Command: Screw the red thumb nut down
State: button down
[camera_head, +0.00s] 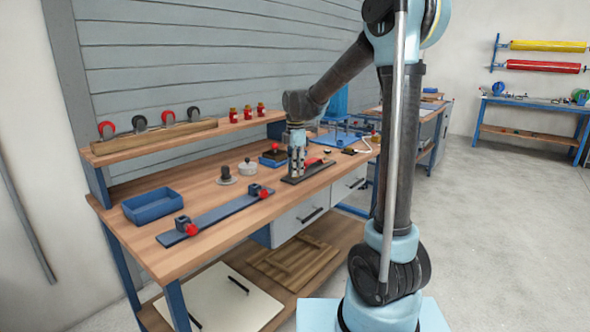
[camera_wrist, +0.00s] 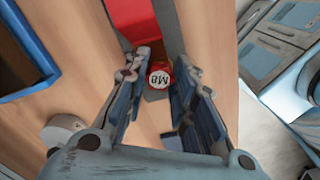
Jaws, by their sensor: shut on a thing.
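The red thumb nut (camera_wrist: 158,76) shows in the wrist view with a pale round top marked "M8". It sits between the two fingers of my gripper (camera_wrist: 166,68), which are closed on its sides. A red bar-like part (camera_wrist: 134,18) lies just beyond it. In the head view my gripper (camera_head: 297,173) points straight down over a dark base plate (camera_head: 318,169) near the bench's front edge. The nut is hidden behind the fingers there. How far the nut is threaded down cannot be seen.
On the wooden bench (camera_head: 130,228) are a blue tray (camera_head: 152,207), a long blue rail (camera_head: 228,211) with red-knobbed blocks, a dark knob piece (camera_head: 226,174) and a grey pot (camera_head: 248,167). A raised shelf (camera_head: 155,141) runs behind. A blue-rimmed thing (camera_wrist: 42,62) is left of my gripper in the wrist view.

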jog(key=m, duration=0.7)
jog(key=shift+m, duration=0.4)
jog(key=m, duration=0.4)
jog(key=shift+a, duration=0.1)
jog(key=m, duration=0.4)
jog(key=c, duration=1.4)
grip_release()
jog(key=shift+o, duration=0.2)
